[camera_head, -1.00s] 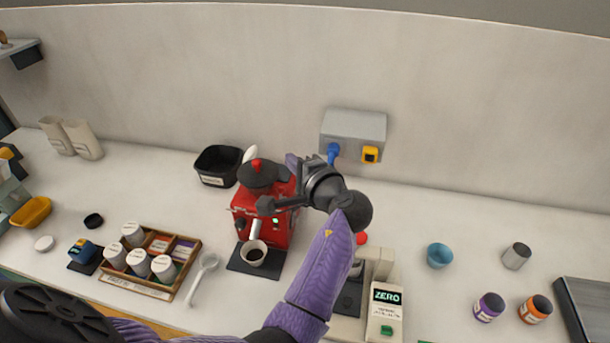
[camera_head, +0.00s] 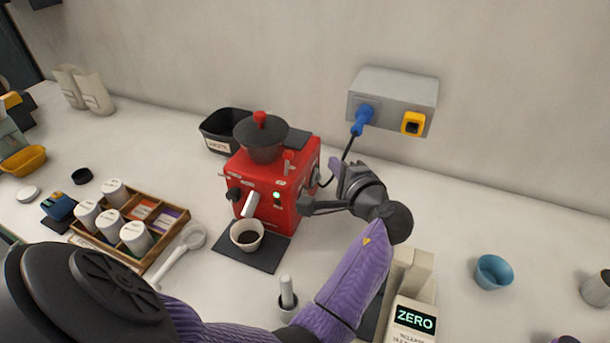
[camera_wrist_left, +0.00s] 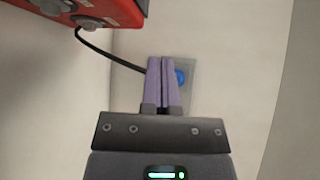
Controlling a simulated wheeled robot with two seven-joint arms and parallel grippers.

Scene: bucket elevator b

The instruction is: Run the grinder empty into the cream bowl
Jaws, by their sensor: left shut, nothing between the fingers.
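The red grinder (camera_head: 268,190) stands on the counter with a dark hopper on top and a small green light on its front. The cream bowl (camera_head: 247,238) sits upright under its spout on a dark mat, with dark contents inside. My left gripper (camera_head: 336,168) is shut and empty, to the right of the grinder and below the wall socket box. In the left wrist view its purple fingers (camera_wrist_left: 162,82) are together, in front of the blue plug (camera_wrist_left: 181,77), which they partly cover; contact cannot be told. My right gripper is out of view.
The grey socket box (camera_head: 392,100) holds the blue plug and a yellow-framed switch (camera_head: 413,124); a black cord runs down from the plug. A black waste bin (camera_head: 222,130) stands behind the grinder. A wooden jar tray (camera_head: 150,228), a scale (camera_head: 414,318) and a blue cup (camera_head: 493,271) stand around.

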